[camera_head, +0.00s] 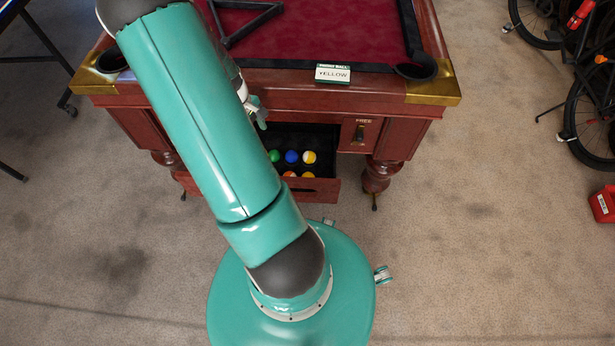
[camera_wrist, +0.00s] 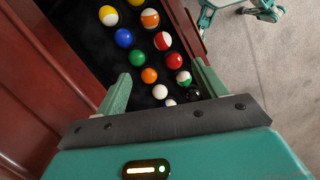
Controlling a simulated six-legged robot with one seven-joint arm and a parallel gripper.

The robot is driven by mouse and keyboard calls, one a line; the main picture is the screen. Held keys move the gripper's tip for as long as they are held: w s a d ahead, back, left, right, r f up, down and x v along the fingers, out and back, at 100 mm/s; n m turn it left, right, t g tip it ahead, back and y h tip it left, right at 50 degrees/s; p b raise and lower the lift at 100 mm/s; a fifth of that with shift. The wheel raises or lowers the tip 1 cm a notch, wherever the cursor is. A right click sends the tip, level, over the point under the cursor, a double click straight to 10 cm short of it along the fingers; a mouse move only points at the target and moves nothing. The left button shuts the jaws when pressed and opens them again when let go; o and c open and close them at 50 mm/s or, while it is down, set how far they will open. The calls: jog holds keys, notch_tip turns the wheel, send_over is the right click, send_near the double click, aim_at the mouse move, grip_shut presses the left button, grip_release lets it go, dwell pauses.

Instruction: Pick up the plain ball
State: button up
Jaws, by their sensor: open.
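My gripper (camera_wrist: 162,82) is open above the ball drawer, its two fingers apart with balls visible between them; in the head view it (camera_head: 258,114) is partly hidden behind my arm. A white ball (camera_wrist: 160,91) lies between the fingers. A striped orange ball (camera_wrist: 150,18) and a striped red ball (camera_wrist: 162,40) lie alongside. A card (camera_head: 333,74) on the table rim reads "YELLOW".
The open drawer (camera_head: 323,194) juts from the red-topped pool table (camera_head: 300,35). A black triangle rack (camera_head: 244,22) lies on top. Bicycles (camera_head: 590,100) and a red can (camera_head: 603,204) stand at the right.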

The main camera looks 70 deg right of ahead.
jog(key=g+y, duration=0.1)
jog(key=g, duration=0.1)
send_near(306, 174)
jog(key=x, duration=0.4)
jog(key=shift+s+a+f, duration=0.1)
jog(key=shift+s+a, duration=0.1)
jog(key=shift+s, duration=0.2)
jog(key=shift+w+x, duration=0.15)
jog(key=shift+x, duration=1.4)
jog(key=shift+w+x, duration=0.15)
jog(key=shift+x, duration=1.4)
jog(key=shift+d+f, duration=0.1)
jog(key=shift+f, duration=0.05)
jog(key=c, duration=1.1)
